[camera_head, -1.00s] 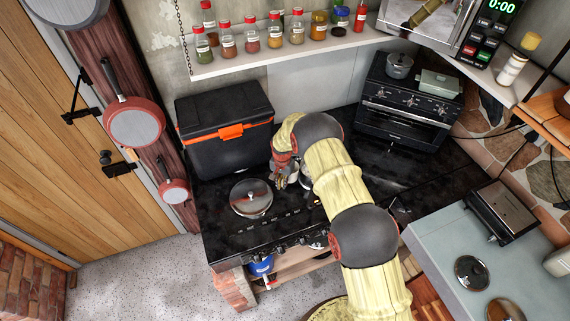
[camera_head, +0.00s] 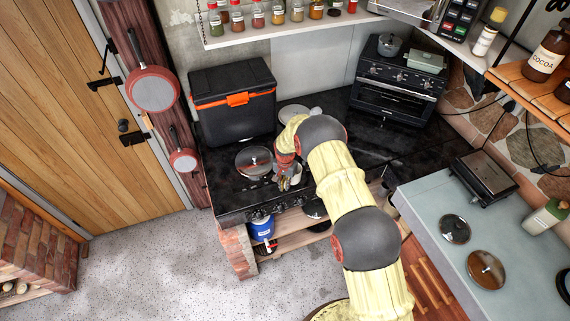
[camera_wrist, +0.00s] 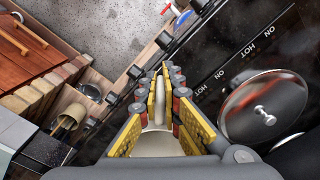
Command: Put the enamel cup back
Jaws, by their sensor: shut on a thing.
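My gripper (camera_head: 288,182) is over the front part of the black stove counter (camera_head: 232,200), just right of a lidded pan. In the wrist view my gripper (camera_wrist: 160,90) has its yellow-padded fingers closed around a pale, cream-white piece, which I take to be the enamel cup (camera_wrist: 155,145). Only a narrow part of the cup shows between the fingers. The rest is hidden by the gripper, and its tilt cannot be told. In the head view the cup cannot be made out clearly.
The glass-lidded pan (camera_head: 254,162) sits close by the gripper; its lid (camera_wrist: 265,108) shows at right in the wrist view. A black cooler box (camera_head: 235,105) and a small oven (camera_head: 398,85) stand behind. A blue container (camera_head: 262,228) stands on the shelf below. Stove knobs line the front edge.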

